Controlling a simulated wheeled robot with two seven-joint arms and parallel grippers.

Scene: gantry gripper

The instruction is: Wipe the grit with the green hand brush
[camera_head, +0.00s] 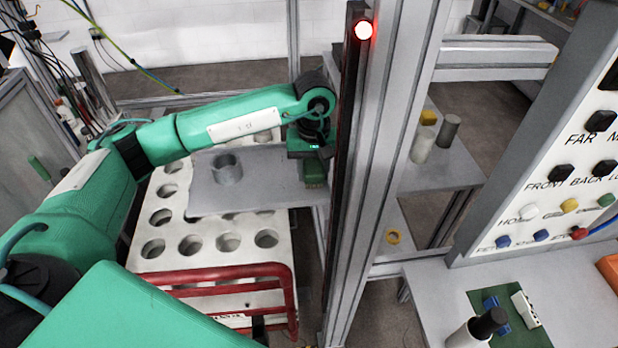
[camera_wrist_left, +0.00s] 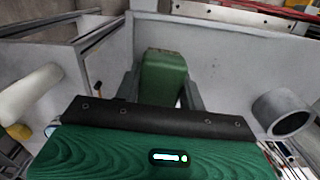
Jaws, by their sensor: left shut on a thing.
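The green hand brush (camera_wrist_left: 163,75) is between the two dark fingers of my left gripper (camera_wrist_left: 162,98) in the left wrist view. The left gripper is shut on it. In the head view the left gripper (camera_head: 312,155) is over the right end of a grey metal plate (camera_head: 240,196), with the green brush (camera_head: 315,172) below it. A post hides part of the view just to the right. I cannot tell whether the brush touches the plate. I cannot make out any grit on the plate. My right gripper is not in view.
A grey metal cylinder (camera_head: 227,168) stands on the plate, left of the brush. A tall gantry post (camera_head: 370,170) with a red lamp stands close right. A white block with round holes (camera_head: 150,250) and a red rail (camera_head: 220,273) lie below. A button panel (camera_head: 560,140) is at right.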

